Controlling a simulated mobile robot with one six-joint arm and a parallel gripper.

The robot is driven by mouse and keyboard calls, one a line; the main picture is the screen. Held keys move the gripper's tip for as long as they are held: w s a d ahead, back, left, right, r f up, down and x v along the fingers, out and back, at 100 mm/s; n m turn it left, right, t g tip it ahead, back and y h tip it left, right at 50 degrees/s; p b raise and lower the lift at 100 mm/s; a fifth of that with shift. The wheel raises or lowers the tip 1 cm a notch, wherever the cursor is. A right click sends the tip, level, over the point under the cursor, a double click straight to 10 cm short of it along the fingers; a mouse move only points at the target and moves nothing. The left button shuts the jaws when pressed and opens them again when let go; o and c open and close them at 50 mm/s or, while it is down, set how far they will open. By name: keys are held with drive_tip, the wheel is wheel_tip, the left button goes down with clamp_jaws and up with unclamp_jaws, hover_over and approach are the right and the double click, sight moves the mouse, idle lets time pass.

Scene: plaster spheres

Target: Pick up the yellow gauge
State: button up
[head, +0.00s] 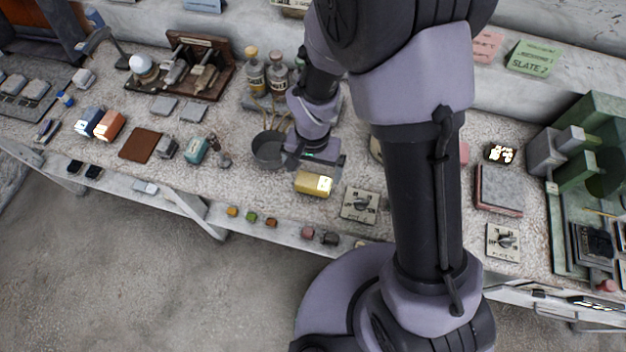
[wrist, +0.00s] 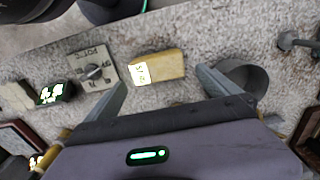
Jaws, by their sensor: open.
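The yellow gauge (head: 313,184) is a small yellow box lying on the speckled bench top near its front edge. In the wrist view the yellow gauge (wrist: 165,66) shows a bright lit display on its left end. My gripper (wrist: 162,80) is open, with one finger to the left of the gauge and the other to its right. The fingers look apart from the gauge and nothing is held. In the head view my gripper (head: 318,168) is just behind the gauge; its fingers are hard to make out there.
A dark pot (head: 268,150) stands left of my gripper, close to the right finger in the wrist view. A plate with a knob (head: 360,205) lies right of the gauge. A black lit gauge (wrist: 56,93) is farther left in the wrist view. Small blocks (head: 251,217) line a lower ledge.

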sight(313, 181)
drive_tip(key=f, duration=0.2)
drive_tip(key=f+b, duration=0.1)
drive_tip(key=f, duration=0.1)
drive_tip(key=f+b, duration=0.1)
drive_tip(key=f, duration=0.1)
drive_tip(key=shift+s, duration=0.4)
drive_tip(key=c, duration=1.6)
drive_tip(key=shift+r+p, duration=0.85)
drive_tip(key=shift+r, duration=1.1)
drive_tip(key=s+d, duration=0.7)
drive_tip(key=s, duration=0.1)
drive_tip(key=shift+d+r+p, duration=0.35)
drive_tip(key=shift+r, duration=0.05)
drive_tip(key=r+p, duration=0.1)
drive_tip(key=p, duration=0.1)
drive_tip(key=shift+d+p, duration=0.1)
drive_tip(key=shift+p, duration=0.25)
drive_tip(key=p, duration=0.4)
drive_tip(key=shift+d, duration=0.25)
drive_tip(key=s+p, duration=0.1)
drive_tip(key=p, duration=0.1)
drive_tip(key=d+p, duration=0.1)
drive_tip(key=p, duration=0.1)
drive_tip(key=shift+s+p, duration=0.35)
drive_tip(key=shift+p, duration=0.05)
drive_tip(key=shift+s+d+f, duration=0.4)
drive_tip(key=shift+s+d, duration=0.45)
drive_tip(key=shift+s, duration=0.05)
